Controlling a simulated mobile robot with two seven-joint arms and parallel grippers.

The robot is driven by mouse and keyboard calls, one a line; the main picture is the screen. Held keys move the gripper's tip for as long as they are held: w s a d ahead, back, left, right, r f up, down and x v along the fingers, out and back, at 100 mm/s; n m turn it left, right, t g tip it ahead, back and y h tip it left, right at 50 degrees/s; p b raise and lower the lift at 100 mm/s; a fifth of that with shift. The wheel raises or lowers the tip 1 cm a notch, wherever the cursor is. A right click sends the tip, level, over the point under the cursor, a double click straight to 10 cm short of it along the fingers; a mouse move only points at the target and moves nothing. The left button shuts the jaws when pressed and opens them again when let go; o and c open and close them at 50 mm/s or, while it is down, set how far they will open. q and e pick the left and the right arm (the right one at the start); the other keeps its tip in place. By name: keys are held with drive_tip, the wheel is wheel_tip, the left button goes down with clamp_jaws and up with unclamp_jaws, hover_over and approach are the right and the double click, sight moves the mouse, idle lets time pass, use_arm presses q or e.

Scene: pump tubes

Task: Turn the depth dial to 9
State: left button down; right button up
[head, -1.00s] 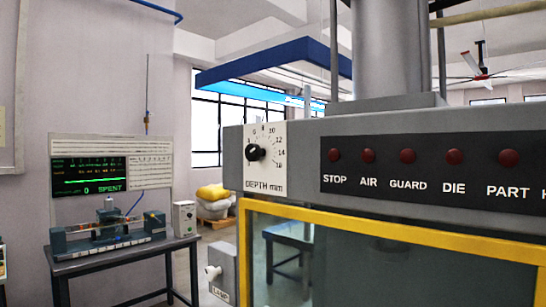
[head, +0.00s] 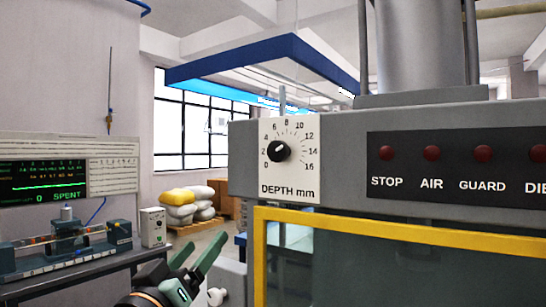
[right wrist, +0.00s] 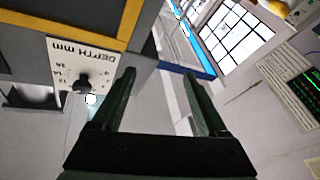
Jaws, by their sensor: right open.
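The depth dial is a black knob (head: 279,151) on a white plate (head: 303,186) marked 0 to 16 and "DEPTH mm", at the left end of the grey machine front. Its exact pointer setting is too small to read. The knob also shows upside down at the left of the right wrist view (right wrist: 82,83). My right gripper (head: 206,240) is below and left of the plate in the head view. Its dark green fingers (right wrist: 160,76) are apart and empty, and they do not touch the knob. My left gripper is not in view.
Red lamps labelled STOP, AIR, GUARD sit on a black panel (head: 455,190) right of the dial. A yellow guard frame (head: 400,231) runs below. A bench with a test rig (head: 65,240) and a screen board (head: 45,183) stands at left. Space before the plate looks clear.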

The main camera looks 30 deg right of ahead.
sight(275, 154)
drive_tip(key=s+r+m+g+h, duration=0.55)
drive_tip(key=s+r+m, duration=0.35)
drive_tip(key=r, duration=0.2)
drive_tip(key=p+x, duration=0.1)
drive_tip(key=x, duration=0.2)
drive_tip(key=p+x, duration=0.2)
drive_tip(key=x, duration=0.2)
drive_tip(key=p+x, duration=0.1)
drive_tip(key=x, duration=0.3)
drive_tip(key=shift+s+d+f+p, duration=0.1)
drive_tip(key=shift+d+f+p, duration=0.1)
drive_tip(key=shift+d+p, duration=0.15)
drive_tip(key=shift+w+d+r, duration=0.1)
drive_tip(key=shift+w+d, duration=0.1)
drive_tip(key=shift+d, duration=0.25)
drive_tip(key=shift+n, duration=0.3)
clamp_jaws()
